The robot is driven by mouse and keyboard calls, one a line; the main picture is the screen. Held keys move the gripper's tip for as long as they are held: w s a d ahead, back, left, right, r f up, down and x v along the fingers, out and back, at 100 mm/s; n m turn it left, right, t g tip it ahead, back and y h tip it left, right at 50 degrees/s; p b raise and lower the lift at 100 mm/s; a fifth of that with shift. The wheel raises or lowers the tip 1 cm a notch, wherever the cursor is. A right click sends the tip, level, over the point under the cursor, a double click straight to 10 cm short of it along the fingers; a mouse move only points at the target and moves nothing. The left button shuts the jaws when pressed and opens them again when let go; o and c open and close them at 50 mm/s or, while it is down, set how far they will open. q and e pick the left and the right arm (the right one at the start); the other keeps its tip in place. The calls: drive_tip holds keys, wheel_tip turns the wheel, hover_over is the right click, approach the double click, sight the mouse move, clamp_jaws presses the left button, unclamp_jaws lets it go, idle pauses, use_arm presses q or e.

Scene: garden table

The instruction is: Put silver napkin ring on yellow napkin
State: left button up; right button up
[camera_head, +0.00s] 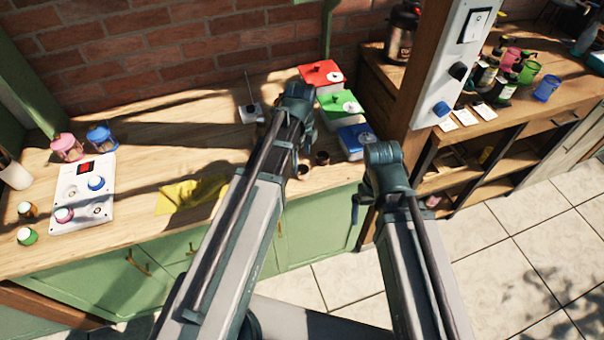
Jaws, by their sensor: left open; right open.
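I cannot make out a silver napkin ring. Two small dark round things, one (322,158) partly clear of my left arm, sit on the counter; I cannot tell what they are. My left gripper (304,142) is open, mostly hidden by its own arm, over the counter to the right of the napkin. My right gripper (356,208) is open, mostly hidden by its arm, near the counter's right front edge. Neither gripper touches the napkin.
A white control panel (84,193) with knobs, pink and blue jars and small bottles occupy the counter's left. Red (321,76), green (340,104) and blue (357,140) boxes stand at right. A wooden post (428,110) rises beside them.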

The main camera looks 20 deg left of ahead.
sight(302, 167)
use_arm(q)
wheel_tip(302, 167, down, 5)
drive_tip(key=b, duration=0.4)
drive_tip(key=shift+s+d, duration=0.1)
drive_tip(key=shift+d, duration=0.05)
use_arm(e)
wheel_tip(302, 167, down, 5)
drive_tip(key=shift+r, duration=0.1)
use_arm(q)
drive_tip(key=shift+r, duration=0.1)
